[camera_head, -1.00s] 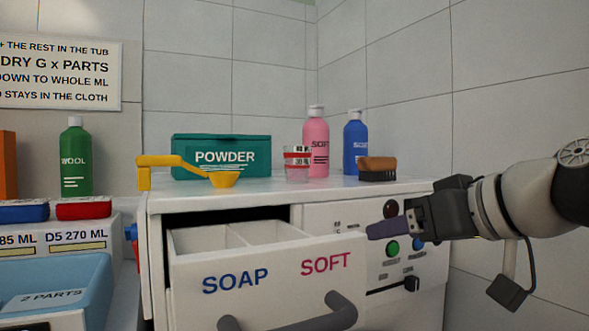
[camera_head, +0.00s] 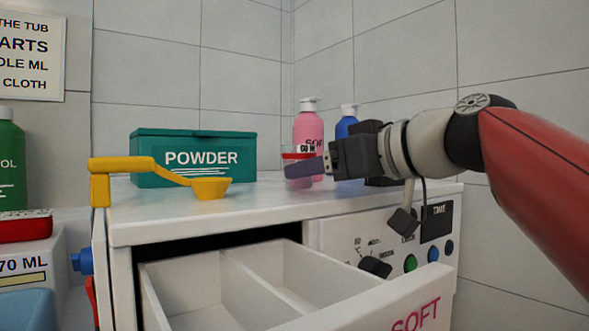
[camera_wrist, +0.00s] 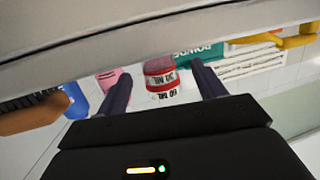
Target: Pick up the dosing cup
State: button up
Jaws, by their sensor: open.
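The dosing cup (camera_head: 298,184) is a small clear cup with red bands and white "ML" labels. It stands on the white machine top, in front of the pink bottle. My gripper (camera_head: 292,169) comes in from the right at cup height, and its dark finger covers the cup's middle in the head view. In the wrist view the cup (camera_wrist: 160,82) shows between the two spread fingers of my gripper (camera_wrist: 159,72), with space on both sides. The gripper is open. I cannot tell how far the fingertips reach along the cup.
The teal powder box (camera_head: 195,158) and yellow scoop (camera_head: 210,188) stand left of the cup. The pink bottle (camera_head: 309,125) and blue bottle (camera_head: 346,126) are behind. A brown brush (camera_wrist: 35,113) is at one side. Below, the divided drawer (camera_head: 250,290) is pulled out.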

jog(key=x, duration=0.5)
jog(key=shift+w+p, duration=0.1)
jog(key=shift+p, duration=0.25)
jog(key=shift+d, duration=0.1)
jog(key=c, duration=1.1)
jog(key=shift+r, duration=0.1)
notch_tip(320, 180, up, 10)
jog(key=p, duration=0.3)
